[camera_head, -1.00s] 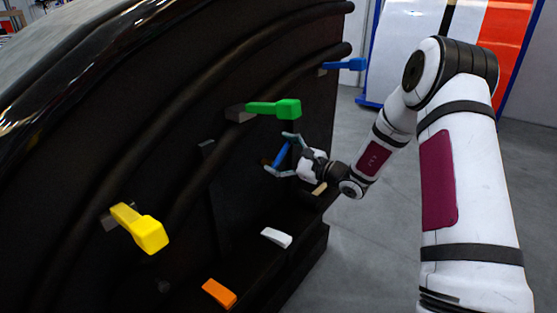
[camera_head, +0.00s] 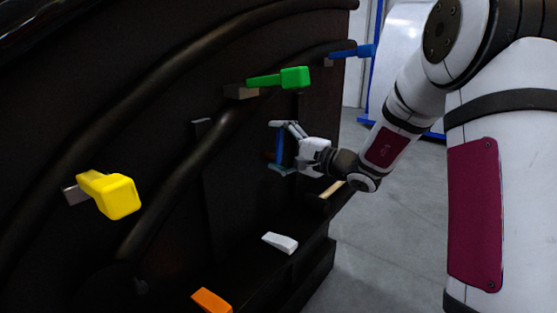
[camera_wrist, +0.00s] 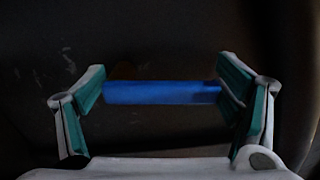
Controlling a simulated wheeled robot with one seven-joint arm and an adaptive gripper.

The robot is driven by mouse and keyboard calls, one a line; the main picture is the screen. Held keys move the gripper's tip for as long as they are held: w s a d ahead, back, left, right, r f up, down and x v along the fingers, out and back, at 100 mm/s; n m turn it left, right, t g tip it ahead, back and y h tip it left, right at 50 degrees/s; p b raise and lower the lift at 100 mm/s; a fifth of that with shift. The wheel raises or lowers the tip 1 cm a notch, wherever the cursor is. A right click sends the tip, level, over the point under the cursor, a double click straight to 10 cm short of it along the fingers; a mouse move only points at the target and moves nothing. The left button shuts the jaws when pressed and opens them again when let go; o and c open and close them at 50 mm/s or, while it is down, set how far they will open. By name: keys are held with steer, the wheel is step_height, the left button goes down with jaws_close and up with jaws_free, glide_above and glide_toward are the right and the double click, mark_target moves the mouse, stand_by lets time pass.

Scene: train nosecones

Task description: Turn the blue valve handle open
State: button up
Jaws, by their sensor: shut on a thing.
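A blue valve handle (camera_head: 279,146) sits on the dark panel in the middle of the head view and stands about upright there. My gripper (camera_head: 275,147) is shut on it, with one finger at its upper end and one at its lower end. In the wrist view the blue handle (camera_wrist: 160,93) spans between the two green-padded fingers of my gripper (camera_wrist: 163,88). Its mount behind is dark and hard to make out. A second blue handle (camera_head: 350,51) sticks out to the right at the panel's upper right edge, apart from my gripper.
A green handle (camera_head: 282,78) juts out above my gripper. A yellow handle (camera_head: 110,194) is at the left. A white handle (camera_head: 280,242) and an orange handle (camera_head: 212,300) are low down. A dark ledge (camera_head: 250,262) runs below. Grey floor (camera_head: 400,245) is open at the right.

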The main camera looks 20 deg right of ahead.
steer(key=shift+s+a+r+n+b, duration=0.15)
steer(key=shift+n+b, duration=0.75)
steer(key=shift+b, duration=0.7)
steer(key=o, duration=1.6)
steer(key=shift+a, duration=0.1)
steer(key=shift+s, duration=0.15)
steer(key=v, duration=1.2)
